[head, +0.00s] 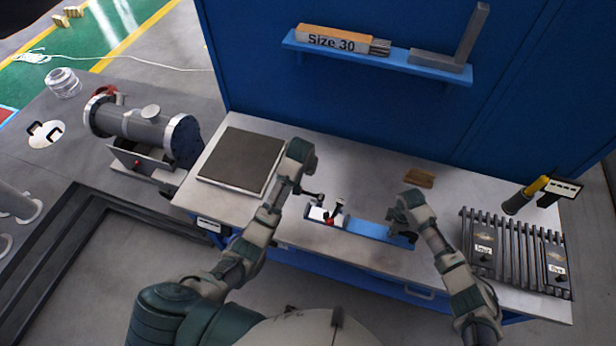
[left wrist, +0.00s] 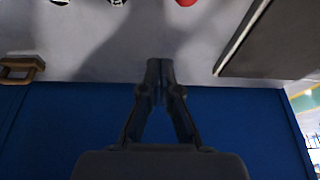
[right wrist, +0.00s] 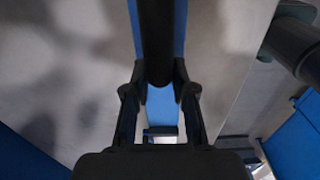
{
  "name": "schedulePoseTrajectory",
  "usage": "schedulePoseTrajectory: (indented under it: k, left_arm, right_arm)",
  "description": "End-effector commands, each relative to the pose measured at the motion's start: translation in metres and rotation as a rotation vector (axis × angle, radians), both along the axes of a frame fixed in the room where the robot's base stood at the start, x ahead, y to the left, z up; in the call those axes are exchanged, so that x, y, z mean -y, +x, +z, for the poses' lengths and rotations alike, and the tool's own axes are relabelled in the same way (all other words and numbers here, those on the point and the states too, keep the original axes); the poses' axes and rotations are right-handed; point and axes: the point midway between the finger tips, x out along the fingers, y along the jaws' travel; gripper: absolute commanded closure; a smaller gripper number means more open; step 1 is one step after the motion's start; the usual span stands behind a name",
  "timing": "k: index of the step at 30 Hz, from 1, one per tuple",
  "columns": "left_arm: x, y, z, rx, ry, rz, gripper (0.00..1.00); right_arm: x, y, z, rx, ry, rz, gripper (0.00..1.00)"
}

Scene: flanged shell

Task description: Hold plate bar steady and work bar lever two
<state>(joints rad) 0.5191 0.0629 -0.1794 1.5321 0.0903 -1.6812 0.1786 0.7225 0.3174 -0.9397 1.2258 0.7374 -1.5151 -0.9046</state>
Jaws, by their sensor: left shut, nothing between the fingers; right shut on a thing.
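The blue plate bar (head: 368,230) lies on the front of the table; it also shows in the right wrist view (right wrist: 162,108). A white block with small black and red levers (head: 327,214) sits at its left end. My right gripper (head: 400,228) is at the bar's right end, shut on a dark round handle (right wrist: 156,45) above the blue strip. My left gripper (head: 311,168) is shut and empty, just behind the levers and apart from them. In the left wrist view its closed fingertips (left wrist: 158,66) point at bare tabletop; a red lever tip (left wrist: 187,2) is cut off at the top edge.
A dark square plate (head: 240,160) lies left of my left gripper. A small wooden block (head: 419,178) lies behind the bar. A ribbed rack (head: 515,255) and a yellow-black tool (head: 527,194) are at the right. A blue wall with a shelf (head: 380,57) stands behind.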

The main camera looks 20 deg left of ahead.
Motion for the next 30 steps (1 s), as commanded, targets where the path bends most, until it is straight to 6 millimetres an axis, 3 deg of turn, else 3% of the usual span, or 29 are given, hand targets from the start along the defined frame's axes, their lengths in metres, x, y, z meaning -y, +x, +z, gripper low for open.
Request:
schedulePoseTrajectory:
  k: [14, 21, 30]
  left_arm:
    - [0.000, 0.029, -0.082, -0.003, 0.000, 0.001, 1.00]
    - [0.000, 0.000, -0.087, 0.000, 0.000, -0.001, 1.00]
    - [0.000, -0.010, -0.089, 0.000, 0.001, 0.000, 1.00]
  right_arm:
    - [0.003, 0.000, -0.001, 0.000, -0.008, -0.003, 1.00]
    - [0.003, 0.000, -0.001, 0.000, -0.008, -0.003, 1.00]
    - [0.003, 0.000, -0.001, -0.001, -0.007, -0.002, 1.00]
